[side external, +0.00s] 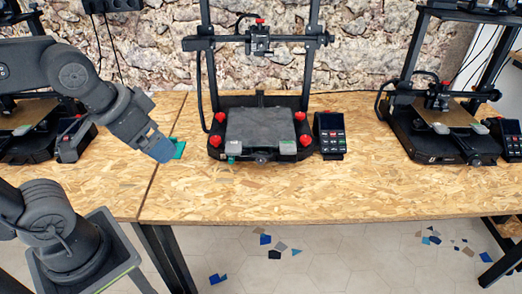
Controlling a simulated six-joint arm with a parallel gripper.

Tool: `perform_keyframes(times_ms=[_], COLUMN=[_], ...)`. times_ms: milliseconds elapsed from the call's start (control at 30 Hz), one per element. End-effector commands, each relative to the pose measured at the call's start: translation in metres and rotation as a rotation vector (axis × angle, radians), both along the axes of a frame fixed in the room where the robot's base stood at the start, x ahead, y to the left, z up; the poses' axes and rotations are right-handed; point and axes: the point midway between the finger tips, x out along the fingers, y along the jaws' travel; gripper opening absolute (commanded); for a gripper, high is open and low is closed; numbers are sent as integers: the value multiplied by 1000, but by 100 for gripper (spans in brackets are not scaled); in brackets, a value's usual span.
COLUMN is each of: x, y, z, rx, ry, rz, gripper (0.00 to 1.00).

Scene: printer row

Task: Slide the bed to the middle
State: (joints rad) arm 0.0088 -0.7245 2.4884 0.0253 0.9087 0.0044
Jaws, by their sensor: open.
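The bed (260,132) is a dark grey plate on the middle printer (258,47), with red knobs (305,141) near its corners and small clips along its front edge. It sits between the printer's two uprights. My gripper (167,157) is to the left of this printer, low over the table and apart from the bed. Its blue and teal fingers point down and to the right. It is open, and I see nothing held in it.
A control box with a screen (330,134) stands right of the middle printer. Other printers stand at the right (440,115) and far left (35,120). The wooden table (300,190) is clear in front of the middle printer. A stone wall is behind.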

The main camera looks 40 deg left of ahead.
Motion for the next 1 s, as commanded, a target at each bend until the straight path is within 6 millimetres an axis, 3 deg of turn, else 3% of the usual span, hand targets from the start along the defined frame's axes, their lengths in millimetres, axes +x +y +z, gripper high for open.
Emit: perform_keyframes(times_ms=[267, 633, 833, 1000], x=[31, 102, 149, 186], y=[17, 36, 27, 5], z=[-36, -97, -137, -180], rx=[325, 928, 1285, 1608], ry=[292, 681, 829, 906], rz=[-231, -650, -876, -1058], gripper=[89, 89, 89, 89])
